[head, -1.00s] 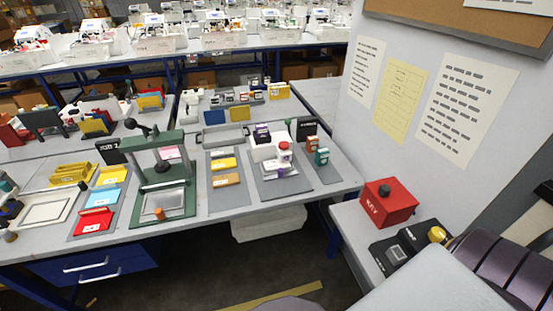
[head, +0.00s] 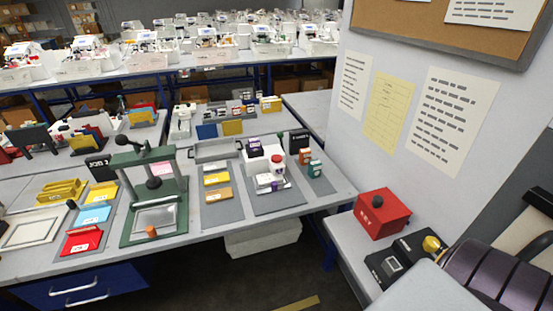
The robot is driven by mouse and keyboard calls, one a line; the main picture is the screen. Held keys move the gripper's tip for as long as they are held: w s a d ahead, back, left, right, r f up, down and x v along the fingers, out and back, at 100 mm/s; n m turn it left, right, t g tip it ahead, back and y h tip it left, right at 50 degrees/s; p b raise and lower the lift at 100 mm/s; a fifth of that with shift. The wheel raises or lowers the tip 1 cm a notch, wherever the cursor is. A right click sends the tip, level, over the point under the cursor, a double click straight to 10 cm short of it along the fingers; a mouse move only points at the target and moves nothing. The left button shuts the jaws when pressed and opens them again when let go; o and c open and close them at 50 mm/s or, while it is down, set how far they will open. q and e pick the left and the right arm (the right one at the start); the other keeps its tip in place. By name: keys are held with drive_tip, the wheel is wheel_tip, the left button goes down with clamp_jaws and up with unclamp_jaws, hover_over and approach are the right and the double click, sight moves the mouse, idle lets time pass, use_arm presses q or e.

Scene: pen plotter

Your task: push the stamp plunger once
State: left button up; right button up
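A green press frame (head: 124,199) stands upright on the near bench, left of the middle. It has a black-knobbed lever (head: 136,145) on top and a dark round part (head: 153,183) inside the frame, above a pale plate (head: 156,218). At the right, a red box (head: 381,214) has a dark round button (head: 377,201) on top. A black box (head: 384,266) with a yellow knob (head: 431,244) stands beside it. No part is clearly marked as the stamp plunger, so I cannot tell which it is. Neither gripper is in view.
An orange cylinder (head: 151,231) stands at the press's front edge. Red (head: 81,240) and blue (head: 95,215) trays lie to its left, and yellow blocks (head: 217,179) to its right. A white unit with a red-capped bottle (head: 277,163) stands farther right. A wall rises behind the red box.

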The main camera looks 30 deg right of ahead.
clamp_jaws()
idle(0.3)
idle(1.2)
